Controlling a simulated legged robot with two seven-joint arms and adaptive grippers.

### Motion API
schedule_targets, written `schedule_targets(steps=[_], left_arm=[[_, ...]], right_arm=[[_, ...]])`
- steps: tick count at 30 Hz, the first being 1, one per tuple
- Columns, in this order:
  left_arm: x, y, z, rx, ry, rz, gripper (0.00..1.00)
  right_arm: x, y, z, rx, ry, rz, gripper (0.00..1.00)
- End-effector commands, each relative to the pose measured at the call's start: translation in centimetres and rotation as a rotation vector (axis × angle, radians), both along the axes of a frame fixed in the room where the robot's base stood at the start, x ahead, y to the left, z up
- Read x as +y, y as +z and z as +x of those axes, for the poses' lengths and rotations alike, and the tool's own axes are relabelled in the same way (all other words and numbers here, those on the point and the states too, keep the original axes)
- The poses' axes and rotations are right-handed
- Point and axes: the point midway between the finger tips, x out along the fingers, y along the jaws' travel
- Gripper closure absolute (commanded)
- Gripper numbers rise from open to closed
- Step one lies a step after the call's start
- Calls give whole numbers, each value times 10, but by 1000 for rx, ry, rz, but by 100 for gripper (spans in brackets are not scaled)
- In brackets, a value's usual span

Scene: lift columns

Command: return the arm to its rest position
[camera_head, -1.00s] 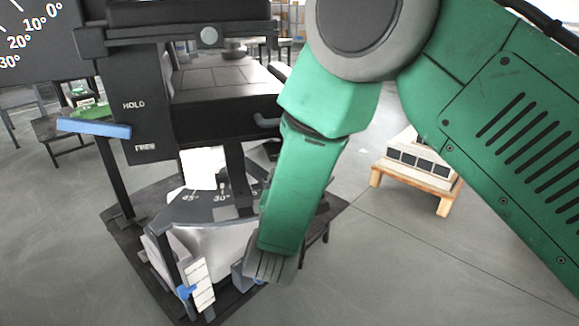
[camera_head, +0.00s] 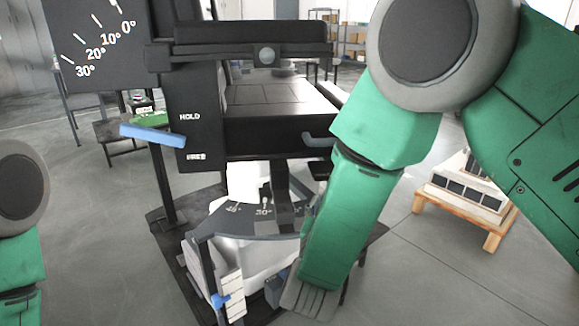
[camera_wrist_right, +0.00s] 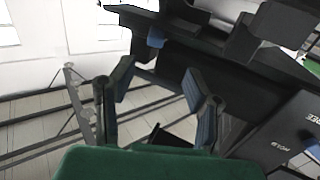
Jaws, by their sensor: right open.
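My right arm (camera_head: 352,235) is green with grey joints and comes in from the right in the head view. It hangs bent down in front of the black machine's right side. Its gripper (camera_head: 306,300) is at the bottom of the head view, seen from the back. In the right wrist view the right gripper (camera_wrist_right: 158,105) has its two fingers spread with nothing between them. Part of my left arm (camera_head: 20,240) shows at the left edge of the head view; its gripper is out of view.
A black machine (camera_head: 270,135) with a blue lever (camera_head: 152,134), HOLD and FREE labels and angle scales stands close in front. A wooden pallet (camera_head: 456,217) with a white load is at the right. Grey floor (camera_head: 420,285) is clear between them.

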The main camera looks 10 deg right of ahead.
Motion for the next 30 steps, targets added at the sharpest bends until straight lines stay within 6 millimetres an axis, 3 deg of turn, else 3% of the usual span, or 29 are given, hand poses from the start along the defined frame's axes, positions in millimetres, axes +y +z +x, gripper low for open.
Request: schedule_targets(steps=[4,7,11,12,15,18,21,25,30], left_arm=[[0,17,0,1,0,0,57],[0,33,0,0,0,0,57],[0,51,0,0,0,0,57],[0,56,0,0,0,0,57],[0,66,0,0,0,0,57],[0,74,0,0,0,0,57],[0,79,0,0,0,0,57],[0,82,0,0,0,0,57],[0,82,0,0,0,0,57]], right_arm=[[-18,-44,-15,182,84,17,57],[-37,-98,-49,412,176,50,57],[-63,-161,-123,744,267,109,57],[-70,-175,-150,843,288,127,57],[-86,-199,-218,1070,323,175,57],[-98,-209,-277,1255,344,217,57],[-107,-211,-321,1388,355,247,57],[-112,-210,-350,1476,360,269,57],[-113,-210,-355,1491,362,272,57]])
